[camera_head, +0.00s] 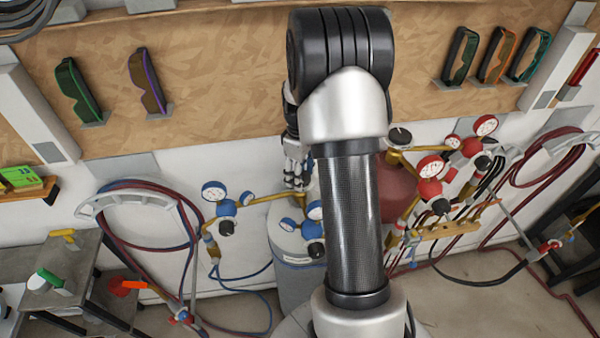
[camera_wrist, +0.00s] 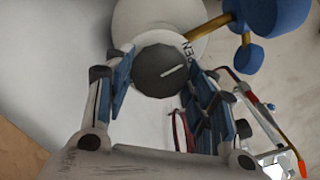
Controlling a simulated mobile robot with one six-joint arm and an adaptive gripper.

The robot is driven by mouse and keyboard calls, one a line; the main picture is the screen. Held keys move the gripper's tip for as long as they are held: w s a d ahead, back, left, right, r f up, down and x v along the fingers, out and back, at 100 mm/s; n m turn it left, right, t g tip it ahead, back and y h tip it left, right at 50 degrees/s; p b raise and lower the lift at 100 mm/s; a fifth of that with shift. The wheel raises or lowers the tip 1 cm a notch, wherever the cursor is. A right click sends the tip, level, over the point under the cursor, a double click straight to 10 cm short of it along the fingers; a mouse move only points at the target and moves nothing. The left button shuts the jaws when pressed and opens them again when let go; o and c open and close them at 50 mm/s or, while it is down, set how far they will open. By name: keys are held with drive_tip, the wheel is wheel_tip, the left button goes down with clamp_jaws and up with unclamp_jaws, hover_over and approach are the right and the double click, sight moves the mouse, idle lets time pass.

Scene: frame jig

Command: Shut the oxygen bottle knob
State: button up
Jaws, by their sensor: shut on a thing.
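The oxygen bottle knob (camera_wrist: 160,70) is a dark round knob with a white line on its top, seen in the wrist view. The line runs from lower left to upper right, and letters ending in "EN" are partly visible on the pale disc beside it. My gripper (camera_wrist: 158,72) has its blue-padded fingers on either side of the knob and is shut on it. In the head view my gripper (camera_head: 294,172) points down over the pale grey oxygen bottle (camera_head: 297,282) with blue regulators, and hides the knob.
Blue gauges (camera_head: 225,205) on a brass pipe sit close by my gripper. A red bottle (camera_head: 397,185) with red gauges (camera_head: 430,170) stands right, partly behind my arm. Hoses hang on both sides. Goggles (camera_head: 78,88) hang on the board behind.

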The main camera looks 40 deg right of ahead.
drive_tip(key=m, duration=1)
drive_tip(key=shift+b, duration=0.35)
drive_tip(key=m, duration=0.4)
drive_tip(key=shift+m, duration=0.3)
drive_tip(key=m, duration=1.3)
drive_tip(key=shift+m+b, duration=0.3)
drive_tip(key=m, duration=0.9)
